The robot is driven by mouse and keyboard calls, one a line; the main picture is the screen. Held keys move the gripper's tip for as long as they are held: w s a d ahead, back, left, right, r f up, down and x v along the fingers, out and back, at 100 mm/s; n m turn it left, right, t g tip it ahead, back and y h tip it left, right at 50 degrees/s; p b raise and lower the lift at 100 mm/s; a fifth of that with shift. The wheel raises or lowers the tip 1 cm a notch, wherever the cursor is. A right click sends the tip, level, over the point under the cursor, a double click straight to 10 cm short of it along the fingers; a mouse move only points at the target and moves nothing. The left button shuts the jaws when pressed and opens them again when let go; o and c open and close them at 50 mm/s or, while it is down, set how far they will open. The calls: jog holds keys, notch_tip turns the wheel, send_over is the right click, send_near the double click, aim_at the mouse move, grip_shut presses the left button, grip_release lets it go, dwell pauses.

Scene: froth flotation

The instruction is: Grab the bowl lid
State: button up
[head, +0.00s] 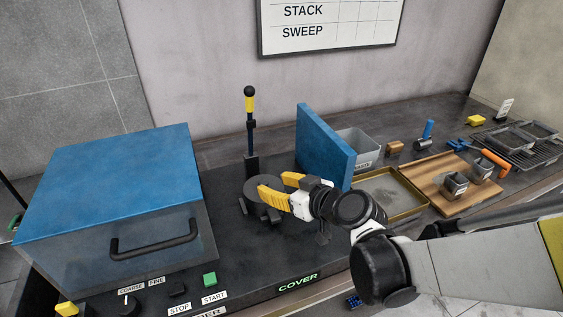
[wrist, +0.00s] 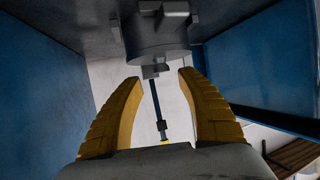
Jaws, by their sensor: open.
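The bowl lid appears to be the dark grey round piece with stubby lugs (head: 260,212) on the black machine deck; it also shows in the wrist view (wrist: 157,40) at the top centre. My gripper (head: 277,186) has two yellow fingers and is open beside the round piece, on its right in the head view. In the wrist view my open fingers (wrist: 158,77) point toward it, and the space between them is empty. The fingers partly cover the piece in the head view, so I cannot tell whether they touch it.
A blue-topped box with a black handle (head: 118,195) stands left. A lever with a yellow grip (head: 250,115) rises behind. A blue upright panel (head: 323,145) stands close behind my gripper. A grey bin (head: 360,146), a brass-rimmed tray (head: 416,207) and a wooden board (head: 436,180) lie right.

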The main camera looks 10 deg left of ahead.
aim_at(264, 182)
jog(key=b+x, duration=0.2)
jog(key=x, duration=0.3)
jog(key=shift+w+a+f, duration=0.1)
jog(key=shift+a+f, duration=0.1)
jog(key=shift+a, duration=0.15)
grip_shut()
